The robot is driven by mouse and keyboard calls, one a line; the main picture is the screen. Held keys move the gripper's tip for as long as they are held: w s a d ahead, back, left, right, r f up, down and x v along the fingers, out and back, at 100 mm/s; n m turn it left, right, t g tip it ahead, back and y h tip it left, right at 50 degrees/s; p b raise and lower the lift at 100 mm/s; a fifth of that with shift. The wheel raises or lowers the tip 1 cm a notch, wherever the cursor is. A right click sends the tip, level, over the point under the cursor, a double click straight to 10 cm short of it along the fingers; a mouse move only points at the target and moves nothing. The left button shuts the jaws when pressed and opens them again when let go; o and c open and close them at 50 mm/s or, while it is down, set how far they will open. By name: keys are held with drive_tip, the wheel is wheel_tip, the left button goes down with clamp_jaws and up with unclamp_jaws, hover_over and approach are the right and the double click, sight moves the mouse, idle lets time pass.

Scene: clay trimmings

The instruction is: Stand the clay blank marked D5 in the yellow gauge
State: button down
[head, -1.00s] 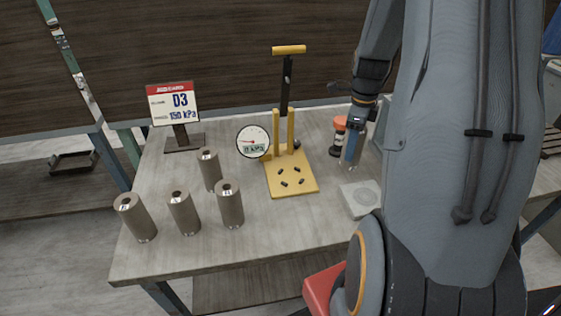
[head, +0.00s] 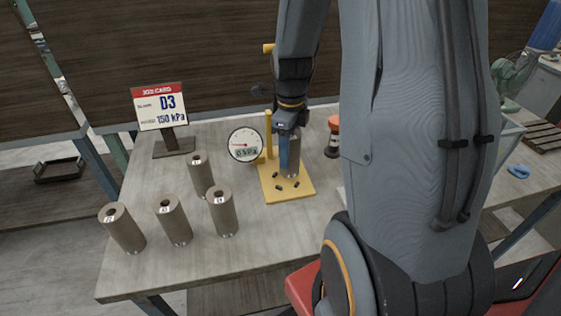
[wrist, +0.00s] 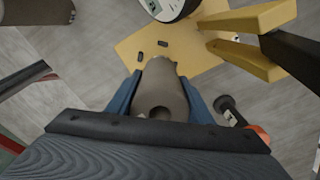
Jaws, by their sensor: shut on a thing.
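My gripper (head: 288,150) is shut on a grey-brown clay blank (wrist: 163,82), with a blue finger on either side of it in the wrist view. The held blank is roughly upright over the yellow gauge's base plate (head: 272,194). I cannot tell whether it touches the plate, and no mark on it is readable. The gauge's post (head: 268,130) stands behind, partly hidden by my arm. Its round dial (head: 245,145) is at the left; its figures are too small to read surely. The card (head: 158,108) reads D3 and 150 kPa, not D5.
Several clay blanks, one of them near the front (head: 172,220), stand upright on the left of the table (head: 265,255); their marks are unclear. An orange-topped object (head: 334,137) stands right of the gauge. The front middle of the table is clear.

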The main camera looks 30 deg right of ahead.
sight(295, 139)
drive_tip(key=shift+w+a, duration=0.15)
drive_tip(key=shift+a, duration=0.3)
drive_tip(key=shift+f+b, duration=1.65)
drive_tip(key=shift+f, duration=0.1)
drive_tip(key=shift+f, duration=0.1)
drive_tip(key=c, duration=0.9)
unclamp_jaws()
wheel_tip(295, 139, up, 12)
drive_tip(key=shift+r+b, duration=0.1)
drive_tip(key=shift+b, duration=1)
